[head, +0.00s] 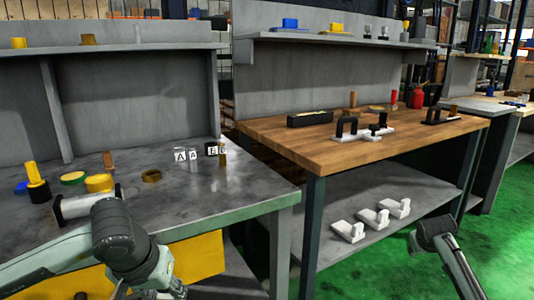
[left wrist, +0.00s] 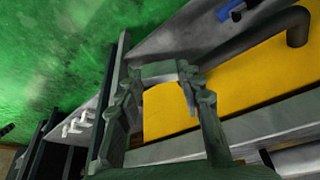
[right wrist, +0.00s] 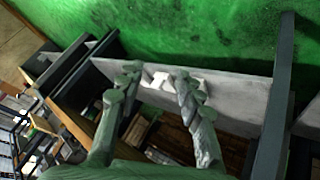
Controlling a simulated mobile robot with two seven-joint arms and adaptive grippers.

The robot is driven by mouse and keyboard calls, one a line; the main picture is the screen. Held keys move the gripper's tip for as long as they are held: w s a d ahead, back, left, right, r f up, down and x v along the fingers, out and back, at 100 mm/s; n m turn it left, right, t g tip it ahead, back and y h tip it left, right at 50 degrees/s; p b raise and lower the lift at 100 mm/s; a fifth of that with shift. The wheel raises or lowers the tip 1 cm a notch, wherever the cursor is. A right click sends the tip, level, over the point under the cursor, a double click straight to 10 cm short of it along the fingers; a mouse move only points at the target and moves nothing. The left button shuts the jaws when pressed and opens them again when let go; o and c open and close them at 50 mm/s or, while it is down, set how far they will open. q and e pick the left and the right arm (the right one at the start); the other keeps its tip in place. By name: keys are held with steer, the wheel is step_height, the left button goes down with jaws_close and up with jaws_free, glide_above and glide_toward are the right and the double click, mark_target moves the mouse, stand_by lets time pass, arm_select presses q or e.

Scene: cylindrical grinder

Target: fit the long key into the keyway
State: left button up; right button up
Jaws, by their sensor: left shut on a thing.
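My left gripper (left wrist: 157,84) shows in the left wrist view with a short grey bar, likely the long key (left wrist: 158,71), between its fingertips. It is shut on that bar, in front of a yellow panel. In the head view my left arm reaches the front of the grey bench, and its gripper is mostly hidden at the bottom edge. A pale cylinder with dark ends (head: 88,205) lies on the bench just behind that arm. No keyway can be made out. My right gripper (right wrist: 157,70) is open and empty, apart from the bench with the lower shelf.
The grey bench (head: 230,190) holds yellow and green round parts (head: 75,178), a brass ring (head: 151,176) and lettered blocks (head: 187,155). Its front middle is clear. A wooden-topped bench (head: 330,155) stands to the right, with several white parts (head: 375,218) on its lower shelf.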

arm_select(q)
steer(key=shift+w+d+f+m, duration=0.1)
steer(key=shift+d+m, duration=0.2)
steer(key=shift+d, duration=0.75)
arm_select(e)
steer(key=s+a+f+n+g+y, duration=0.1)
steer(key=s+a+f, duration=0.3)
steer(key=s+f, duration=0.45)
steer(key=s+a+f+g+y, duration=0.1)
steer(key=s+a+f, duration=0.4)
steer(key=s+f, duration=0.4)
steer(key=s+a+f+g, duration=0.1)
steer(key=s+a+f, duration=0.1)
steer(key=s, duration=0.9)
steer(key=s+a+f+g+y, duration=0.1)
steer(key=s+a, duration=0.3)
steer(key=s, duration=0.8)
steer(key=shift+f, duration=0.65)
steer(key=shift+w+d, duration=0.1)
steer(key=shift+w, duration=0.05)
